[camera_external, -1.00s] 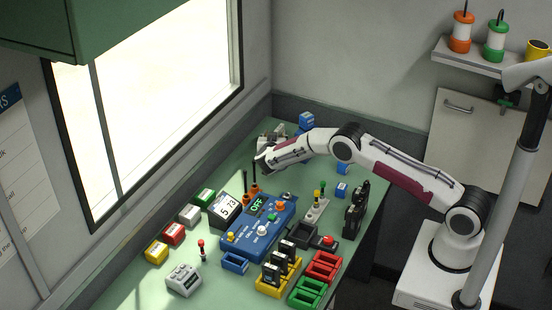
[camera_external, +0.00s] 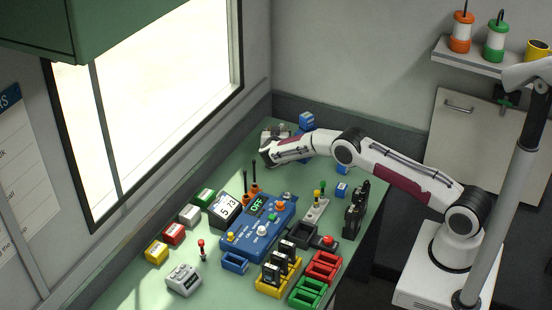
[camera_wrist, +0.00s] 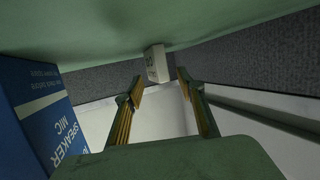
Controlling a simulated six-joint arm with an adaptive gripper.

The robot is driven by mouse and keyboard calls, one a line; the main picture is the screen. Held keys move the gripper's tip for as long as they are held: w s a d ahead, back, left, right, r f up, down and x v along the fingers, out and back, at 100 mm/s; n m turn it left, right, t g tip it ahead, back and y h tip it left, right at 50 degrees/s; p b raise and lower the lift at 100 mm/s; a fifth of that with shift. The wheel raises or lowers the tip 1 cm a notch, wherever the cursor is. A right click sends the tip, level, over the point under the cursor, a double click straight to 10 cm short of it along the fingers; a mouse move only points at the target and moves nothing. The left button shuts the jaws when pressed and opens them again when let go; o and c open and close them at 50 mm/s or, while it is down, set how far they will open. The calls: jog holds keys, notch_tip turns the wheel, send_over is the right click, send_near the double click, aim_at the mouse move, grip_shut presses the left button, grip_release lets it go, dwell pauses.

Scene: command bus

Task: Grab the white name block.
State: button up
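A small white block (camera_wrist: 156,63) with faint dark markings stands on the green table in the wrist view, just beyond the fingertips. It looks like the name block, but I cannot read its lettering. My gripper (camera_wrist: 160,77) is open and empty, with one finger on either side below the block and a gap to it. In the external view my gripper (camera_external: 267,156) is low at the back of the table, by the window-side corner; its fingers are too small to judge there. Near it, the block is not clearly distinguishable.
A blue box lettered SPEAKER MIC (camera_wrist: 38,115) stands close on the left in the wrist view. A blue console (camera_external: 258,228) with knobs lies in front of my arm. Yellow, red, white and green blocks line the window side. The wall corner is close behind.

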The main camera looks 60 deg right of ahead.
grip_shut()
jog(key=shift+r, duration=0.1)
dwell(0.4)
notch_tip(320, 180, up, 10)
dwell(0.7)
dwell(0.5)
